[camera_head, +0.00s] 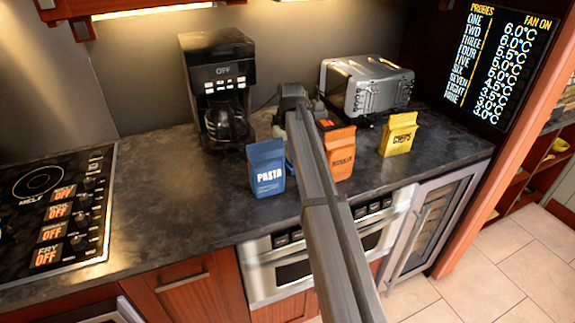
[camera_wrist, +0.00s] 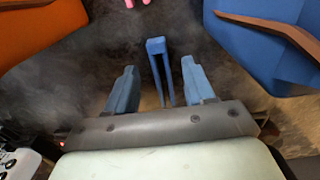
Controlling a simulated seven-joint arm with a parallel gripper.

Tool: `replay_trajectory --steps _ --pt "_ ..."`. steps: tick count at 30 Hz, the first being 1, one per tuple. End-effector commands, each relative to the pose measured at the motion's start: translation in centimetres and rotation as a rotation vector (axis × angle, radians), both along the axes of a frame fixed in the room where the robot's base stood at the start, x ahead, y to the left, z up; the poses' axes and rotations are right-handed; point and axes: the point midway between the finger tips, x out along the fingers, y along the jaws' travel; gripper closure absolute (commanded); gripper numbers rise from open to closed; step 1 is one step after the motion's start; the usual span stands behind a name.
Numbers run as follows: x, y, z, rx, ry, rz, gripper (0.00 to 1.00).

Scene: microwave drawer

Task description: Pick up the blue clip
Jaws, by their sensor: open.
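In the wrist view the blue clip (camera_wrist: 156,47) is a narrow, two-legged blue piece over the dark counter. My gripper (camera_wrist: 158,80) is open, with one blue-grey finger on each side of the clip. The clip's legs reach down between the fingers, with a visible gap on both sides. Its far end extends beyond the fingertips. In the head view my arm hides the clip, and the fingers cannot be made out clearly.
A blue PASTA bag (camera_head: 266,168) stands left of my arm. An orange bag (camera_head: 340,152) and a yellow CHIPS bag (camera_head: 399,134) stand to the right. A coffee maker (camera_head: 219,85) and toaster (camera_head: 366,86) are behind. A small pink item (camera_wrist: 137,3) lies at the wrist view's top edge.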

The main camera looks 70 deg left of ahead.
Motion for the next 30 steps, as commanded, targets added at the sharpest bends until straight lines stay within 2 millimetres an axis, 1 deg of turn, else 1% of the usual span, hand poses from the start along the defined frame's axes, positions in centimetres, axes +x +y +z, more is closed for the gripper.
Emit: replay_trajectory --steps 1,4,6,12,27,29,30 --pt "0.0 -0.1 -0.8 -0.001 0.000 0.000 0.47" --pt "0.0 -0.1 -1.9 0.000 0.000 0.000 0.47" --pt "0.0 0.0 -2.1 0.000 0.000 0.000 0.47" --pt "0.0 0.0 -2.1 0.001 0.000 0.000 0.47" --pt "0.0 0.0 -2.1 0.001 0.000 0.000 0.95" --pt "0.0 0.0 -2.1 0.001 0.000 0.000 1.00" --pt "0.0 0.0 -2.1 0.001 0.000 0.000 1.00"
